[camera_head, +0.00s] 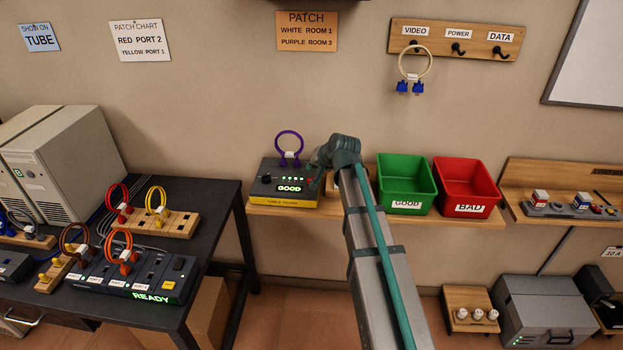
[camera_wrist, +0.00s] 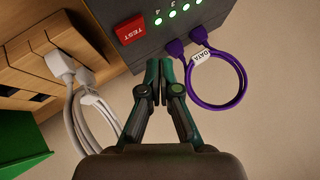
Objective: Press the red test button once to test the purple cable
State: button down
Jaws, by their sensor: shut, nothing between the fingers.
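The purple cable (camera_head: 289,146) is plugged into the top of the grey cable tester (camera_head: 268,178). In the wrist view the purple cable (camera_wrist: 240,86) is a loop with a white DATA tag, both plugs seated in the tester (camera_wrist: 180,40). The tester's display (camera_head: 290,188) is lit and reads GOOD, with lit green lamps above it. The red TEST button (camera_wrist: 131,30) is on the tester at the upper left of the wrist view. My gripper (camera_wrist: 161,66) is shut and empty, its tips close to the tester, below and right of the button; contact is unclear.
A white cable (camera_wrist: 84,92) hangs near the tester in the wrist view. A desk (camera_head: 215,215) with a computer and patch panel is at left.

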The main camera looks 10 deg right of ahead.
jog(key=shift+r+p, duration=0.6)
jog(key=shift+r, duration=0.8)
